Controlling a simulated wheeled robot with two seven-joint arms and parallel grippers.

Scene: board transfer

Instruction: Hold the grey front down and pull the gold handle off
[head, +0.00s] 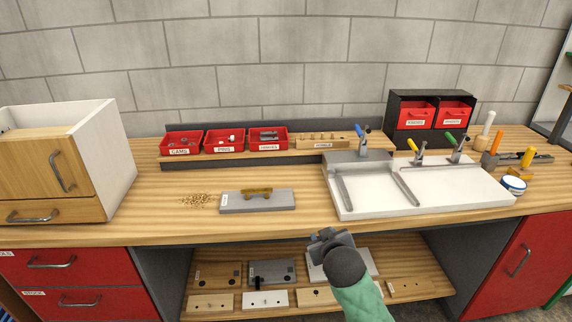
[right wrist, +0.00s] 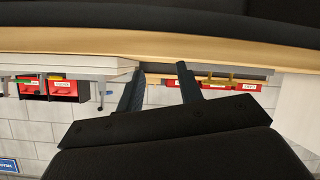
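The grey front (head: 232,205) lies flat on the wooden bench, left of centre, with a small white label at its left end. The gold handle (head: 257,190) sits on it, near its far edge. My right gripper (head: 328,236) is in front of the bench's front edge, to the right of the grey front and apart from it. In the right wrist view, which looks upside down, its two dark fingers (right wrist: 162,86) are spread with nothing between them. A gold piece, which looks like the handle, shows beyond the right finger. My left gripper is not in view.
A pile of small tan bits (head: 196,201) lies left of the grey front. A white fixture board (head: 450,205) with clamps stands to the right. Red bins (head: 225,147) line the back. A wooden cabinet (head: 30,160) stands at far left. Several boards lie on the shelf (head: 415,265) below.

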